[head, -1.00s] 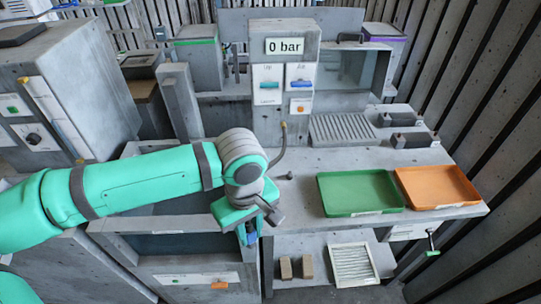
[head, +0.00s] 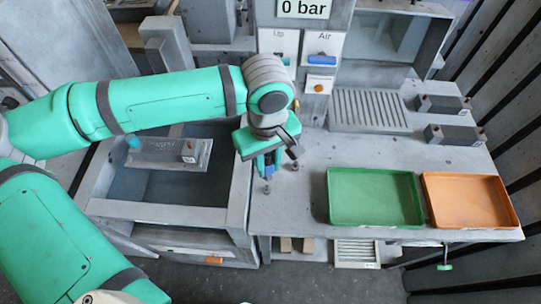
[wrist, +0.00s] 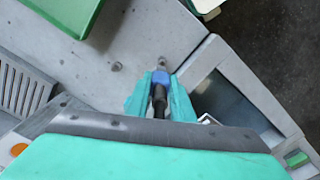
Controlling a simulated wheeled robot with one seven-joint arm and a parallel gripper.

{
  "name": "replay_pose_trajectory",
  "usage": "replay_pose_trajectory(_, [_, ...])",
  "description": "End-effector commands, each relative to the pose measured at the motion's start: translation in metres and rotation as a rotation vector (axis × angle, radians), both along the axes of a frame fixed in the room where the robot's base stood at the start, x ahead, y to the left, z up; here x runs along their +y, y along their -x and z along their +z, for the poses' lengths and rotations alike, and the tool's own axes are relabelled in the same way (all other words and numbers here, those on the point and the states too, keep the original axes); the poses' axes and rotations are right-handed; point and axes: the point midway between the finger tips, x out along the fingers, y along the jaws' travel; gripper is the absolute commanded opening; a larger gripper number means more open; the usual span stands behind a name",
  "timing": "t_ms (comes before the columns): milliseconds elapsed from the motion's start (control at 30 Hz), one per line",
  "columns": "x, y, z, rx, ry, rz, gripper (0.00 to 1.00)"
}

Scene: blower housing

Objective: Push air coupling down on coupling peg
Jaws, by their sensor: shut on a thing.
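My gripper (head: 268,172) is shut on the blue air coupling (wrist: 160,78), with a dark hose end behind it between the fingers. In the head view the blue coupling (head: 269,160) is mostly hidden by my fingers. A small grey peg (head: 266,190) stands on the bench just below the gripper, near the bench's left edge. In the wrist view a grey peg tip (wrist: 161,63) lies in line with the coupling's front end. I cannot tell whether they touch. A second small stud (wrist: 116,67) stands apart on the bench.
A green tray (head: 330,215) and an orange tray (head: 428,212) lie on the bench to the right. An open basin (head: 150,212) lies left of the bench. The panel behind reads "0 bar" and has a blue Air handle (head: 322,60). Bare bench surrounds the pegs.

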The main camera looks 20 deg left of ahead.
Motion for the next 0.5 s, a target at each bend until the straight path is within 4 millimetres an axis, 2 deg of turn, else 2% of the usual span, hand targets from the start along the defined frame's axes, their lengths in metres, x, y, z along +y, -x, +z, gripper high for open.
replay_pose_trajectory(500, [-0.001, 0.000, -0.032, 0.000, 0.001, -0.001, 0.00])
